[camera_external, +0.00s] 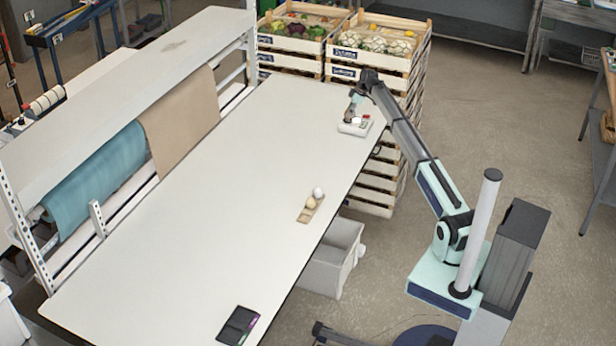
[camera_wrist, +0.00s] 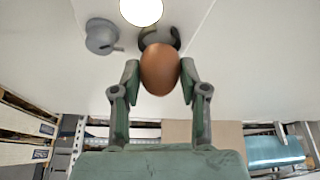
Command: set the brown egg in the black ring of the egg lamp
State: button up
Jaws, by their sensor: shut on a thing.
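My gripper (camera_external: 350,115) is at the far end of the table over the egg lamp (camera_external: 355,127), a small white box with a red part on top. In the wrist view my gripper (camera_wrist: 159,72) is shut on the brown egg (camera_wrist: 160,70), with a finger on either side. The black ring (camera_wrist: 173,36) shows just beyond the egg, which hides part of it. I cannot tell whether egg and ring touch. A bright round light (camera_wrist: 141,9) and a grey knob (camera_wrist: 100,36) are beside the ring.
A cardboard egg holder (camera_external: 305,213) with a white egg (camera_external: 318,192) and a tan egg (camera_external: 311,203) is at the table's right edge. A dark tablet-like device (camera_external: 238,325) lies at the near end. Stacked crates (camera_external: 378,60) stand beyond the far edge. The table's middle is clear.

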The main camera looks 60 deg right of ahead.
jog(key=shift+f+b, duration=0.45)
jog(key=shift+f, duration=0.25)
dwell(1.5)
jog(key=o, duration=0.9)
jog(key=shift+o, duration=0.2)
jog(key=shift+r, duration=0.15)
jog(key=shift+r+p, duration=1.3)
jog(key=shift+r, duration=2.6)
